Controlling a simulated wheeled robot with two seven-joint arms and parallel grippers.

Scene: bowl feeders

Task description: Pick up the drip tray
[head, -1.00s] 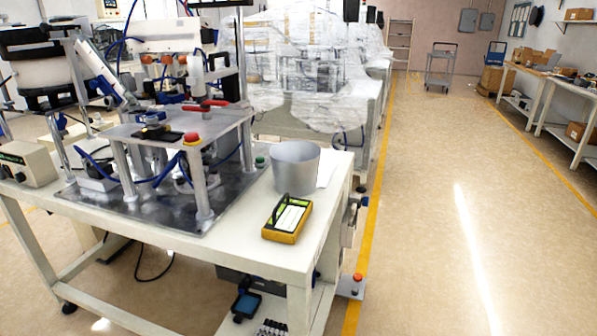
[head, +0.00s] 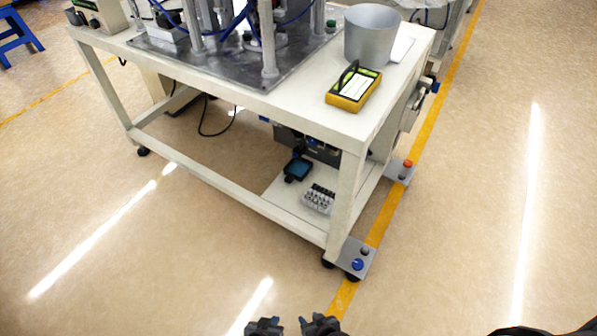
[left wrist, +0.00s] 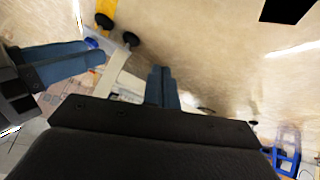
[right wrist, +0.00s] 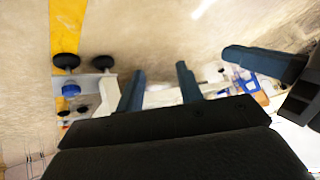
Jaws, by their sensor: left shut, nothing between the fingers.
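No thing is certain to be the drip tray. A small dark tray with a blue inside (head: 298,169) lies on the lower shelf (head: 278,188) of the white workbench, and I cannot tell if it is the one. My left gripper (head: 265,327) is low at the bottom of the head view, in front of the bench and apart from it. Its fingers are together and empty in the left wrist view (left wrist: 160,70). My right gripper (head: 320,325) is beside it, with fingers apart and nothing between them in the right wrist view (right wrist: 160,68).
The white bench (head: 300,110) bears a grey bucket (head: 371,38) and a yellow device (head: 353,90). A rack with several small parts (head: 319,199) is on the lower shelf. Bench legs and a foot plate (head: 356,257) bound the right front. Floor in front is clear.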

